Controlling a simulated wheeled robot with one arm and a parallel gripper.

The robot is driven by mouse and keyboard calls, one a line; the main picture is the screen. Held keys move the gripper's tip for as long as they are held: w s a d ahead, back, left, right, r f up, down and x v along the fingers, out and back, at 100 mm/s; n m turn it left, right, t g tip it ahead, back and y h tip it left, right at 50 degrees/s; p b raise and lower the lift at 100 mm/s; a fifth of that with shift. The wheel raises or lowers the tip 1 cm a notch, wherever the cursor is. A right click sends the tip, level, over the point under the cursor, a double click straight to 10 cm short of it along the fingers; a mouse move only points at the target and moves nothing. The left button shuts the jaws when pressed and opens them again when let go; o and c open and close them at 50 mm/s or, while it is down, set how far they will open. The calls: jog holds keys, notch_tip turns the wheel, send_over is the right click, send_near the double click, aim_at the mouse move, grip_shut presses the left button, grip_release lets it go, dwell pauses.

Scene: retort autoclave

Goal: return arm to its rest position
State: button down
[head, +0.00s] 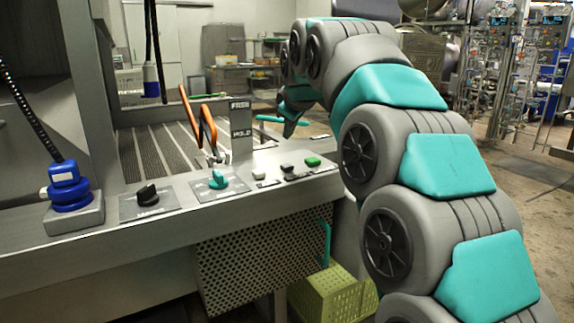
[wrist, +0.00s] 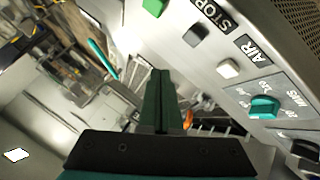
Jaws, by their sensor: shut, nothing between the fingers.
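My arm rises at the right of the head view and bends over toward the control panel (head: 112,238). My gripper (head: 289,134) hangs at its far end, small and partly hidden, above the back right of the panel. In the wrist view my gripper (wrist: 161,74) shows as two dark green fingers shut together with nothing between them. The fingers are apart from the panel's buttons. A teal knob (wrist: 264,107), a white button (wrist: 229,68), a dark button (wrist: 196,35) and a green button (wrist: 154,6) lie beyond them, up and to the right.
On the panel are a blue device (head: 68,189), a black knob (head: 147,194) and an orange-handled lever (head: 207,128) beside a FREE/HOLD sign (head: 241,118). Open floor lies at the right.

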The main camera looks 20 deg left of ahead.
jog(key=s+d+f+m+g+h, duration=0.1)
jog(key=s+d+f+m+g, duration=0.1)
jog(key=s+d+f, duration=0.55)
jog(key=s+d+f+m+g+h, duration=0.1)
jog(key=s+d+f+m+h, duration=0.2)
jog(key=d, duration=0.7)
jog(key=s+d+f+m+g, duration=0.2)
jog(key=s+d+f, duration=0.3)
jog(key=d+f, duration=0.25)
jog(key=s+d+f+m+g, duration=0.1)
jog(key=s+d+f, duration=0.3)
jog(key=s, duration=0.5)
jog(key=s+d+f+m+g, duration=0.2)
jog(key=s+d+f+m, duration=0.2)
jog(key=s, duration=0.5)
jog(key=s+d+f+m+g, duration=0.1)
jog(key=s+d+f+m, duration=0.2)
jog(key=s, duration=0.6)
notch_tip(320, 180, down, 4)
jog(key=shift+s+d+r+g+h, duration=0.15)
jog(key=shift+s+d+g+h, duration=0.2)
jog(key=shift+d, duration=0.6)
jog(key=shift+w, duration=0.15)
